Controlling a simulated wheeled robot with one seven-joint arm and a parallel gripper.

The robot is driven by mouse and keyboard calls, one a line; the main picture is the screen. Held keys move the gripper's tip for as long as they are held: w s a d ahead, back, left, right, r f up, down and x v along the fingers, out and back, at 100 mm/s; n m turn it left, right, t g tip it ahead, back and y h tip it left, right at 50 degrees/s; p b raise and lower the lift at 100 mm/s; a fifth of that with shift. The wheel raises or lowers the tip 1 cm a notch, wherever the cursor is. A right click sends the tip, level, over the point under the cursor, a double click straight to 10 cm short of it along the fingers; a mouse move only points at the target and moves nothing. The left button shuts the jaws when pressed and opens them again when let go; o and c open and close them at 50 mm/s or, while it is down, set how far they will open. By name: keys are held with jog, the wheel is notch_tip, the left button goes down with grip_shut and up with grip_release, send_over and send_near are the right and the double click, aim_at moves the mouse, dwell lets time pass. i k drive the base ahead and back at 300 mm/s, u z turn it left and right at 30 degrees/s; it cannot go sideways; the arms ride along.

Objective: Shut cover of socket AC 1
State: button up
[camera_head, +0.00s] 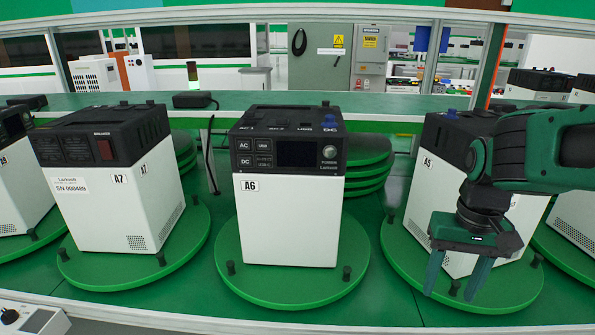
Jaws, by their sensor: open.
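The unit marked A6 (290,215) stands upright in the middle on a green round turntable (290,290). It has a white body and a black upper part with AC and DC buttons, a dark screen and a knob on its front. The label AC 1 (247,128) is at the left of its top front edge, beside AC 2, USB and DC. The top is seen at a low angle, so I cannot tell how the AC 1 cover stands. My gripper (456,278) is open and empty, pointing down at the right, in front of unit A5 (428,190).
Unit A7 (115,208) stands on its own turntable at left, turned another way. Small black posts rise from the turntable rims. Stacked green discs (368,160) lie behind A6. A black box (194,100) sits on the back shelf. The space above A6 is clear.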

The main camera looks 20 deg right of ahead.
aim_at(248, 114)
jog(key=z, duration=0.6)
jog(key=k, duration=1.1)
jog(key=u, duration=0.65)
jog(key=i, duration=1)
